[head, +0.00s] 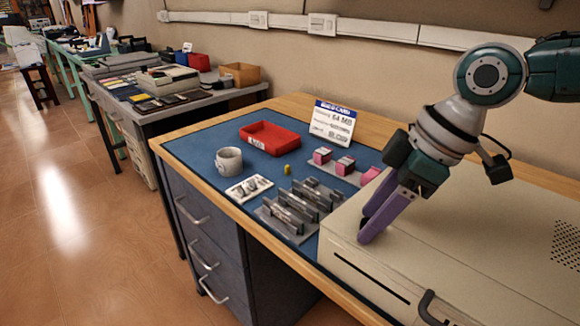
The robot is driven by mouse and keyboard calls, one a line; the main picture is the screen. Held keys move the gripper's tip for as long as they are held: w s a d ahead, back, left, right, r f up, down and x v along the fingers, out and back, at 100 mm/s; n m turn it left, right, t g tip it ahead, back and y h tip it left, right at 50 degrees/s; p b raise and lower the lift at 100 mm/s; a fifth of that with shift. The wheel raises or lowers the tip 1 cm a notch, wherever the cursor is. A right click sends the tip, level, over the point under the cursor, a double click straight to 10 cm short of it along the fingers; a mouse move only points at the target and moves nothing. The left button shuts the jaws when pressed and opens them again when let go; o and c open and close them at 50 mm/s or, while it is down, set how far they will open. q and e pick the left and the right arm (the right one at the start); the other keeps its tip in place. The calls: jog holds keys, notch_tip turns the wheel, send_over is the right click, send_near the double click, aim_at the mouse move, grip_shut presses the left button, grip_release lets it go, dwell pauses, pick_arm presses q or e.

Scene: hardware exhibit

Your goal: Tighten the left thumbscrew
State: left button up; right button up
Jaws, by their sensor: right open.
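A beige computer case (450,240) lies flat on the right part of the workbench. My right gripper (370,222), with purple fingers, reaches down from the upper right. It is open, and its fingertips are at the far left edge of the case top. I cannot tell whether they touch the case. No thumbscrew can be made out; the case's far side is hidden from this view. My left gripper is not in view.
A cluttered second bench (235,95) stands behind left.

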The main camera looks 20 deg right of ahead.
grip_shut()
dwell(0.5)
